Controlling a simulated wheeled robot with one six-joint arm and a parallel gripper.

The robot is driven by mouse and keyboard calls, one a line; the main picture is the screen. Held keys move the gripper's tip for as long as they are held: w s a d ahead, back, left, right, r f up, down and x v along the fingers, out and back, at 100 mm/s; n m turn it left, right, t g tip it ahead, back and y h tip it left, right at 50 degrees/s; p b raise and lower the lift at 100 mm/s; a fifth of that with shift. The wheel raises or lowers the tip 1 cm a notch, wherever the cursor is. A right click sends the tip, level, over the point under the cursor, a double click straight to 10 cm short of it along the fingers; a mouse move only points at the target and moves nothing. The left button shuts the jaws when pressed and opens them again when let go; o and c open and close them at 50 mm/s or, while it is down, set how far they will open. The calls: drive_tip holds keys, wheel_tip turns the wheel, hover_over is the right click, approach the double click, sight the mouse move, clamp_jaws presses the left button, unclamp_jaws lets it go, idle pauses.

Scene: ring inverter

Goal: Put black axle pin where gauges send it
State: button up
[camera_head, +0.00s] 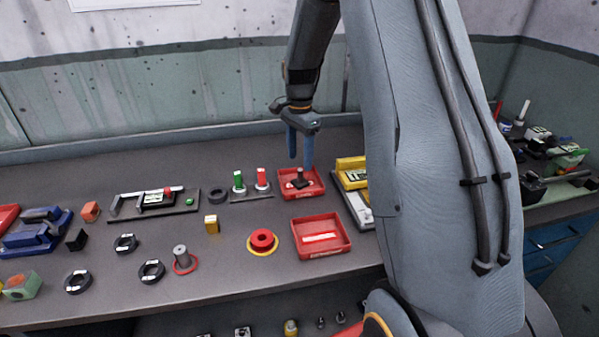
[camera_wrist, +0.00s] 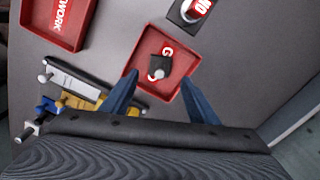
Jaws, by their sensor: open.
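A black axle pin (camera_head: 299,181) with a wider dark base stands in the rear small red tray (camera_head: 318,190). In the wrist view the pin (camera_wrist: 157,67) sits near the middle of that tray (camera_wrist: 172,40), partly covering a white label with a "G". My gripper (camera_head: 301,164) is open, its blue fingers pointing down above the pin; it also shows in the wrist view (camera_wrist: 160,76), with fingers apart and nothing between them. Green (camera_head: 238,180) and red (camera_head: 262,179) gauge posts stand left of the tray; part of "NO" shows in the wrist view.
A second red tray (camera_head: 320,252), its label ending in "WORK" in the wrist view, lies in front. A yellow and grey device (camera_head: 352,172) is right of the rear tray.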

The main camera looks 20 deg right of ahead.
sight(299, 171)
wheel_tip(299, 171, up, 4)
drive_tip(key=shift+f+b, duration=0.1)
drive_tip(key=shift+b, duration=0.4)
drive_tip(key=shift+r, duration=0.3)
drive_tip(key=s+a+f+n, duration=0.1)
drive_tip(key=s+a+n, duration=0.3)
drive_tip(key=s, duration=0.4)
drive_tip(key=s+a+f+n+t, duration=0.1)
drive_tip(key=s+a+n, duration=0.3)
drive_tip(key=s, duration=0.5)
drive_tip(key=s+a+f+n, duration=0.1)
drive_tip(key=s+a+n, duration=0.3)
drive_tip(key=s+n, duration=0.3)
drive_tip(key=shift+s+a+f+n, duration=0.3)
drive_tip(key=shift+s+n, duration=0.1)
drive_tip(key=shift+s, duration=0.5)
